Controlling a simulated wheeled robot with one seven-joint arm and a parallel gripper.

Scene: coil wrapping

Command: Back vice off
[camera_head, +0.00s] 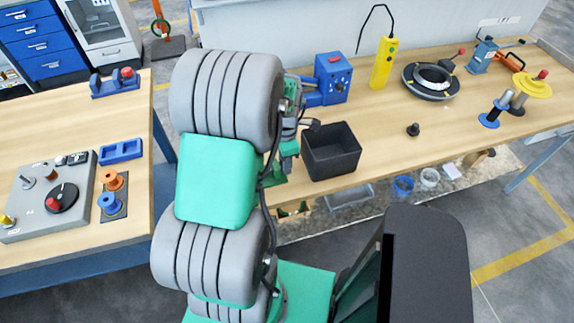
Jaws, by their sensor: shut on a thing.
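Behind my arm, at the front edge of the right bench, a green vice-like body (289,148) shows only in part. My gripper (309,124) is a small dark shape just right of my arm, at the top of this green body and left of the black bin. It is shut on a part there that looks like the vice handle. The held part and most of the jaws are hidden by my arm links, so I cannot tell how far apart the vice jaws stand.
A black open bin (331,152) stands close right of my gripper. A blue box (332,78) with knobs stands behind it, then a yellow hand unit (383,64) and a black ring fixture (431,82). The right bench (375,125) is clear around a small dark knob (413,129).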

